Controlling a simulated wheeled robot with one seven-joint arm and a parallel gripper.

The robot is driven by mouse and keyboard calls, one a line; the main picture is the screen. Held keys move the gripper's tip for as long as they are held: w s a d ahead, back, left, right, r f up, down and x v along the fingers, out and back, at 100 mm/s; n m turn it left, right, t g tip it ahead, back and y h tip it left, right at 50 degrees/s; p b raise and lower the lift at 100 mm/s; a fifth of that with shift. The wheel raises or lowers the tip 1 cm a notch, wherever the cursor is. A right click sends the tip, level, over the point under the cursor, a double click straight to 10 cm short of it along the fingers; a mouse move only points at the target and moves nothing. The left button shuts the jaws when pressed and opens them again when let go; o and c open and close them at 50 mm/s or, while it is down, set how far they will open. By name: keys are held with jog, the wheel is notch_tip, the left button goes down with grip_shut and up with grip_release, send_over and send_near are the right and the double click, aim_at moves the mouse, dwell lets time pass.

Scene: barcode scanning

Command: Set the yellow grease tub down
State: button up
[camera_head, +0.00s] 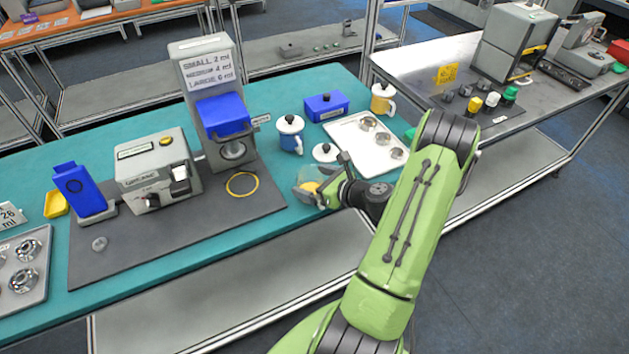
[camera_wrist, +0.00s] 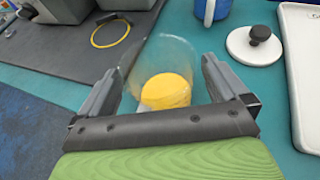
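The yellow grease tub (camera_head: 309,188) is a clear cup with yellow grease inside. It also shows in the wrist view (camera_wrist: 167,85), between the two fingers. My gripper (camera_head: 322,186) is shut on it near the front edge of the teal table (camera_head: 335,83), right of the dark mat (camera_head: 262,203). In the wrist view my gripper (camera_wrist: 164,80) has a finger on each side of the cup. Whether the cup's bottom touches the table cannot be told.
A yellow ring (camera_head: 242,184) lies on the mat, left of the tub. A blue mug (camera_head: 290,140), a white lid with a black knob (camera_head: 325,152) and a white tray (camera_head: 347,128) stand behind and right. A grey dispenser (camera_head: 206,62) stands behind the ring.

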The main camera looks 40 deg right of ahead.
jog(key=shift+r, duration=0.2)
jog(key=p+v, duration=0.1)
jog(key=v, duration=1.1)
jog(key=w+a+r+n+g+y, duration=0.1)
jog(key=w+a+r+n+g, duration=0.2)
jog(key=a+n, duration=0.65)
jog(key=w+a+r+n+g+y, duration=0.1)
jog(key=a+r+n+g+y, duration=0.15)
jog(key=a+n+g, duration=0.45)
jog(key=s+a+r+n+t+h, duration=0.1)
jog(key=s+a+r+n, duration=0.3)
jog(key=n, duration=0.5)
jog(key=s+a+r+n+t+h, duration=0.1)
jog(key=s+a+r+n+h, duration=0.3)
jog(key=s+r+n, duration=0.3)
jog(key=shift+s+a+n, duration=0.35)
jog(key=shift+a+n, duration=0.45)
jog(key=shift+n, duration=0.35)
